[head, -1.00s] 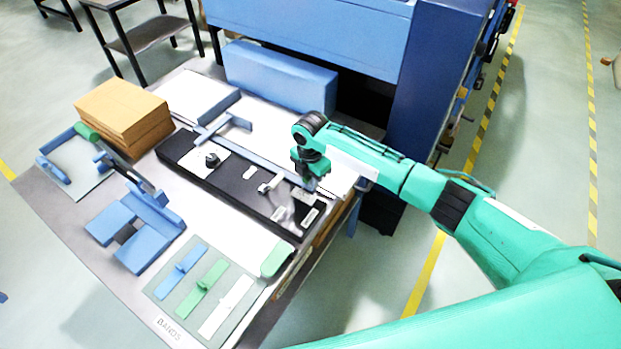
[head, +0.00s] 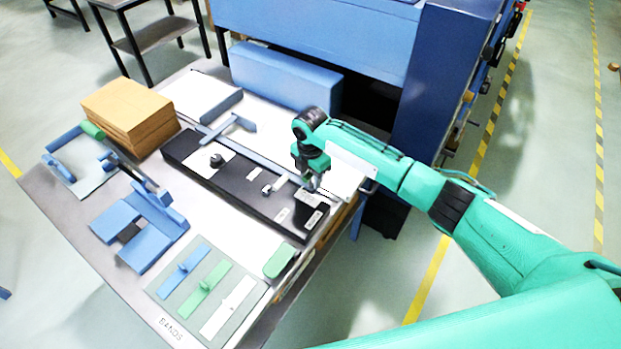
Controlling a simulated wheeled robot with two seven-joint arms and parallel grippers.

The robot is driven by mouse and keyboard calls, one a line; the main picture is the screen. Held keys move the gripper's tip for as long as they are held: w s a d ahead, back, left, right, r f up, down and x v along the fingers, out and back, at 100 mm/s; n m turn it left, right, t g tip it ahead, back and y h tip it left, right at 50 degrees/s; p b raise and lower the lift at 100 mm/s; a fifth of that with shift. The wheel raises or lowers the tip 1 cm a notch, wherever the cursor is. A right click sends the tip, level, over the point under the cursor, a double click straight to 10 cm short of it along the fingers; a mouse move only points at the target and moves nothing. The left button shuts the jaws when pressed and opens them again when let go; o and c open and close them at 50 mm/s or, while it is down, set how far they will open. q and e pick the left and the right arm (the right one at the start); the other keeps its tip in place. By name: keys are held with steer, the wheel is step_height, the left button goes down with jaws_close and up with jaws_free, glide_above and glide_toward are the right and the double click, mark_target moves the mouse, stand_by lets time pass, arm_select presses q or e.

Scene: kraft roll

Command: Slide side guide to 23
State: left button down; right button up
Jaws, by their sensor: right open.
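A long black rail unit (head: 240,187) lies across the table, with a round dark knob (head: 216,160) on a white plate. A blue-grey T-shaped bar (head: 228,128) lies behind it, and a long grey strip runs along the rail's far edge. A small white slider-like piece (head: 268,188) sits on the rail; I cannot tell for sure which part is the side guide. Pale labels (head: 282,214) are at the rail's right end, too small to read. My right gripper (head: 314,186) is open, above the rail's right end near the labels. My left gripper is out of view.
A brown stack (head: 130,112) stands at the left. Blue brackets (head: 140,232) and a grey mat (head: 168,288) with blue, green and white strips lie in front. A long blue block (head: 285,75) and the blue machine (head: 340,35) stand behind.

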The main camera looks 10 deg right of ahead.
step_height(320, 180, up, 13)
steer(key=b, duration=0.2)
steer(key=shift+f, duration=0.2)
